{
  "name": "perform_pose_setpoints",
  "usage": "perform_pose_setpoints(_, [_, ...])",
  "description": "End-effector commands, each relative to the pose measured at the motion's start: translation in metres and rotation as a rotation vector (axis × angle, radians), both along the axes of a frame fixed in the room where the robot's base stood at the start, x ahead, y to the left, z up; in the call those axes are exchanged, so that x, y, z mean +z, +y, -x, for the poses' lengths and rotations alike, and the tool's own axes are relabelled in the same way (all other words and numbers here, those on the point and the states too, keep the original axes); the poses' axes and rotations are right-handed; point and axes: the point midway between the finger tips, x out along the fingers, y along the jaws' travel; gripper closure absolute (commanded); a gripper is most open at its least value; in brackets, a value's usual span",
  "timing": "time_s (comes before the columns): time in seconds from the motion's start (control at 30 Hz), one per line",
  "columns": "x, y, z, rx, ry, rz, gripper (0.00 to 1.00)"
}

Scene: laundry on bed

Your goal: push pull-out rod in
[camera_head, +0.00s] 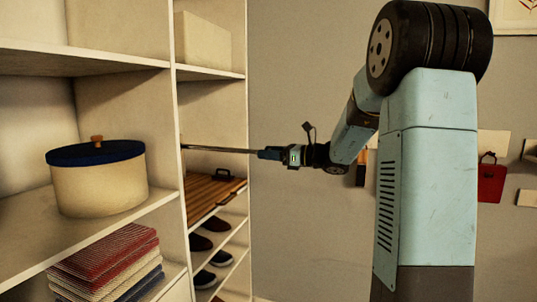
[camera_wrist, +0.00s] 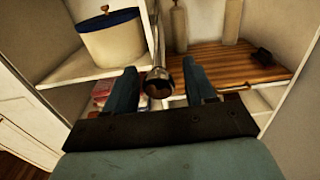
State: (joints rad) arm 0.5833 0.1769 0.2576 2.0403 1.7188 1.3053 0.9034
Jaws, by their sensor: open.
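The pull-out rod (camera_head: 220,149) is a thin dark bar that juts from the tall narrow shelf unit towards my gripper (camera_head: 266,153). In the wrist view its round metal end (camera_wrist: 158,76) faces the camera, between the two blue fingers of my gripper (camera_wrist: 161,82). The fingers are open, with a gap on each side of the rod end. I cannot tell how far the rod end is from the palm or whether it touches anything.
A cream round box with a blue lid (camera_head: 98,185) stands on the left shelf, above folded red and white cloths (camera_head: 110,258). A slatted wooden board (camera_head: 205,197) lies below the rod, above shelves with shoes (camera_head: 215,224). A red bag (camera_head: 491,182) hangs right.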

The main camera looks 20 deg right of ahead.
Motion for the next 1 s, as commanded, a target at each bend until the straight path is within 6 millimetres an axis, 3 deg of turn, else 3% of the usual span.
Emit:
perform_pose_setpoints(0.13, [0.0, -0.0001, 0.0001, 0.0, 0.0, 0.0, 0.46])
perform_pose_setpoints(0.7, [0.0003, -0.0007, -0.0002, -0.002, 0.0, 0.0, 1.0])
perform_pose_setpoints(1.0, [0.0007, 0.0023, -0.0006, -0.002, -0.001, 0.0, 1.0])
